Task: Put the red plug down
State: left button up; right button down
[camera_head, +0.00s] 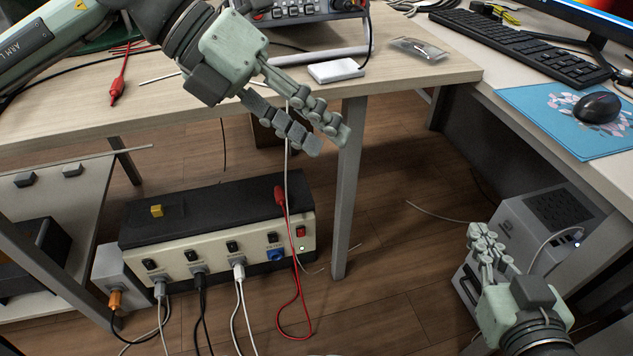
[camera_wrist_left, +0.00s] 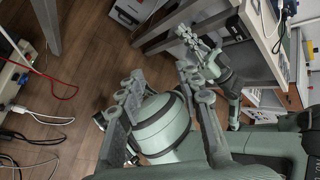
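A red plug (camera_head: 280,195) with a red cable stands at the top front edge of the cream and black socket box (camera_head: 219,251) on the floor. Whether it rests on the box or leans on it is unclear. It also shows at the left edge of the left wrist view (camera_wrist_left: 29,57). My left gripper (camera_head: 328,143) is above and to the right of the plug, apart from it. In the left wrist view its fingers are spread with nothing between them. My right gripper (camera_head: 482,238) is low at the right, in front of the grey computer case; its finger gap is unclear.
A wooden table (camera_head: 420,70) holds an instrument (camera_head: 300,12), a white box (camera_head: 336,70) and another red lead (camera_head: 118,85). Its grey leg (camera_head: 348,190) stands right of the socket box. A grey case (camera_head: 545,215) stands under the right desk. Cables hang before the box.

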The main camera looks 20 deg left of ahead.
pick_arm(q)
jog(key=s+d+r+n+h, duration=0.45)
jog(key=d+r+h, duration=0.55)
jog(key=d+h, duration=0.25)
jog(key=w+a+f+n+t+y, duration=0.3)
jog(key=w+a+n+t+y, duration=0.15)
jog(key=n+t, duration=0.55)
jog(key=w+a+f+n+t+y, duration=0.25)
jog(key=w+n+t+y, duration=0.35)
jog(key=n, duration=0.5)
jog(key=s+a+f+n+g+y, duration=0.1)
jog(key=s+a+f+n+y, duration=0.1)
jog(key=f, duration=0.7)
jog(key=s+a+f+n+g+y, duration=0.1)
jog(key=f+n+y, duration=0.4)
jog(key=f, duration=0.5)
jog(key=a+n+g, duration=0.1)
jog(key=a+n, duration=0.1)
jog(key=shift+s+a+f+y, duration=0.2)
jog(key=shift+s+a+y, duration=0.1)
jog(key=shift+s+a, duration=0.1)
